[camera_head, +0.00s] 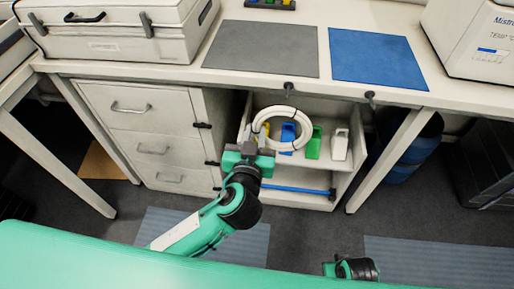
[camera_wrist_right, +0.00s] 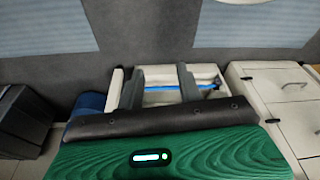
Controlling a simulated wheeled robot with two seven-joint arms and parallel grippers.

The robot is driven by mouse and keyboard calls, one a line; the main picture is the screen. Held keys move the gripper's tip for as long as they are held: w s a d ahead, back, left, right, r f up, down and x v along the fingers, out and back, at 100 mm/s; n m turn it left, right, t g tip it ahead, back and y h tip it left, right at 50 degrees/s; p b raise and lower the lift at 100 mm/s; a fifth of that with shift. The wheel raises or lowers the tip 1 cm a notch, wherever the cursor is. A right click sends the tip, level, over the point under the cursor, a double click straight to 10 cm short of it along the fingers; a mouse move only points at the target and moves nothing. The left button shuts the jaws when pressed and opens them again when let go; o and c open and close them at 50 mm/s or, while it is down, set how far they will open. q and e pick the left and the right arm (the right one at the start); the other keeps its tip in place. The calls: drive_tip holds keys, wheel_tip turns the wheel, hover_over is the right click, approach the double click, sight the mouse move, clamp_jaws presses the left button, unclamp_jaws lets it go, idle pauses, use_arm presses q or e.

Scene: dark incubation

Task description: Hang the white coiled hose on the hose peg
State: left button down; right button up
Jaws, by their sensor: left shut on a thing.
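The white coiled hose (camera_head: 304,137) is a ring held up in front of the open shelf under the bench in the head view. My left gripper (camera_head: 250,151) is shut on its lower left side. A dark peg (camera_head: 289,88) sticks out from the bench's front edge, just above the ring in the picture. A second dark peg (camera_head: 371,96) is farther right. The ring looks apart from both pegs, though depth is hard to judge. My right gripper (camera_wrist_right: 160,87) shows in the right wrist view with its two dark fingers apart and nothing visible between them.
The shelf (camera_head: 285,200) holds blue, green and white bottles (camera_head: 340,145) behind the ring. A drawer unit (camera_head: 150,135) stands left of it. Blue bins (camera_head: 415,155) stand right under the bench. Grey (camera_head: 265,48) and blue mats (camera_head: 377,58) lie on top.

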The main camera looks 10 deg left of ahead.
use_arm(q)
drive_tip(key=shift+s+d+r+t+b, duration=0.3)
drive_tip(key=shift+t+b, duration=0.1)
drive_tip(key=shift+b, duration=0.15)
drive_tip(key=shift+r, duration=0.3)
drive_tip(key=shift+w+f+p, duration=0.15)
drive_tip(key=shift+w+p, duration=0.25)
drive_tip(key=shift+w, duration=2.15)
drive_tip(key=w+f+b, duration=0.2)
drive_tip(key=w+f, duration=0.1)
drive_tip(key=w, duration=0.3)
drive_tip(key=shift+w+b, duration=0.3)
drive_tip(key=shift+w, duration=0.05)
use_arm(e)
wheel_tip(320, 180, up, 6)
drive_tip(key=shift+t, duration=0.3)
